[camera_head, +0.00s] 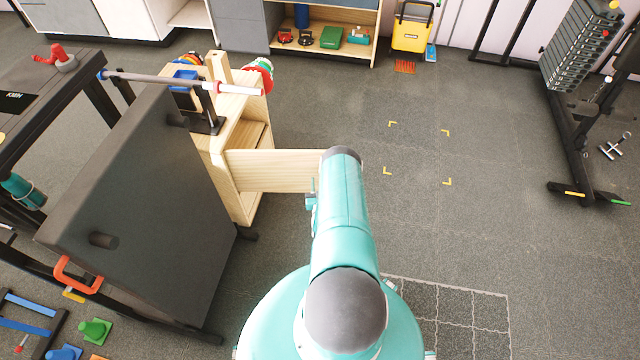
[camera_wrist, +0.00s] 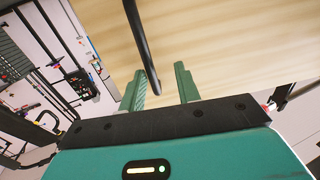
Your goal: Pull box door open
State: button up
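The wooden box (camera_head: 246,125) stands left of centre in the head view, with an open shelf side. Its pale wooden door (camera_head: 275,171) stands out from the box toward the right, and my arm hides its far end. In the wrist view the door (camera_wrist: 235,45) fills much of the upper picture. A dark bar handle (camera_wrist: 141,45) runs down across it, and its lower end appears between my fingers. My gripper (camera_wrist: 162,88) has its two green fingers apart, with gaps visible beside the bar. In the head view my gripper is hidden by my arm.
A large dark padded board (camera_head: 150,215) and a barbell (camera_head: 180,84) are close to the box at left. A weight rack (camera_head: 580,110) stands at far right. Shelves (camera_head: 325,35) and a yellow bucket (camera_head: 412,30) are at the back. The floor right of my arm is clear.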

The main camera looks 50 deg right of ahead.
jog(key=shift+s, duration=0.15)
jog(key=v, duration=1.3)
jog(key=shift+a, duration=0.35)
jog(key=shift+s, duration=0.1)
